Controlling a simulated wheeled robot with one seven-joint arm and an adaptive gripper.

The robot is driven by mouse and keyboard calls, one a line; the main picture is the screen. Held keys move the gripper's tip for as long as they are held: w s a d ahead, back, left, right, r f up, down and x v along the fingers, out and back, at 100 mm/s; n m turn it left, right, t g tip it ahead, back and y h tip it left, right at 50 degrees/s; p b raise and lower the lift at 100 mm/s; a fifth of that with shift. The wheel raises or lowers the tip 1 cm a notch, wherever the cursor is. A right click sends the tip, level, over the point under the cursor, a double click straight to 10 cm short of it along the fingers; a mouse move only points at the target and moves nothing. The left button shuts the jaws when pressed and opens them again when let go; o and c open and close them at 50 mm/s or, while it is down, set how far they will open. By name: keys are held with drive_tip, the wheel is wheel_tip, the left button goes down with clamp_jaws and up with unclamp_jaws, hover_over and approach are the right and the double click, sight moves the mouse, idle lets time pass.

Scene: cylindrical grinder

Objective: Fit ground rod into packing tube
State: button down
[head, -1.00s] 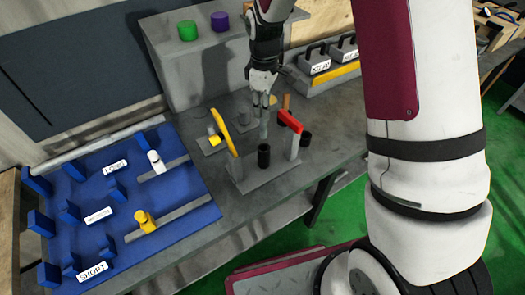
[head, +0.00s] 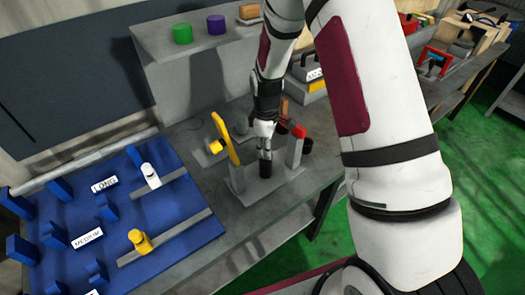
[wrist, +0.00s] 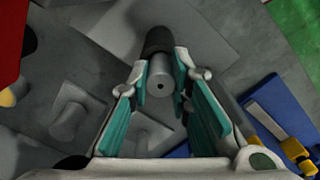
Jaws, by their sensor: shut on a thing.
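My gripper (head: 265,148) points down directly over the black packing tube (head: 265,170), which stands on a grey base plate (head: 240,184) between a yellow and a red part. In the wrist view my gripper (wrist: 161,66) has its teal pads closed on the sides of the grey ground rod (wrist: 160,77). The rod's near end face shows a small centre hole. The black tube (wrist: 157,38) shows just beyond the rod's far end, in line with it. Whether the rod's tip is inside the tube mouth or just above it I cannot tell.
The yellow arm (head: 226,140) stands close left of my gripper and the red one (head: 292,127) close right. A blue mat (head: 185,215) with labelled blocks lies left. Green and purple cylinders stand on the shelf behind.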

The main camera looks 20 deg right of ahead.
drive_tip(key=shift+f, duration=0.25)
drive_tip(key=c, duration=1.5)
unclamp_jaws()
drive_tip(key=shift+o, duration=0.2)
drive_tip(key=shift+r, duration=0.1)
wheel_tip(320, 180, up, 12)
drive_tip(key=b, duration=0.2)
drive_tip(key=s+r+m+t, duration=0.1)
drive_tip(key=s+r+m, duration=0.2)
drive_tip(key=s+r, duration=0.35)
drive_tip(key=s+r+m+t, duration=0.2)
drive_tip(key=s+r, duration=0.1)
drive_tip(key=r, duration=0.6)
drive_tip(key=s+r+m+t, duration=0.1)
drive_tip(key=s+r+m, duration=0.1)
drive_tip(key=s, duration=0.5)
drive_tip(key=s+r+m+t, duration=0.1)
drive_tip(key=s+r+m, duration=0.1)
drive_tip(key=s+m, duration=0.2)
drive_tip(key=s, duration=0.3)
drive_tip(key=shift+s+r+t, duration=0.3)
drive_tip(key=shift+r, duration=0.1)
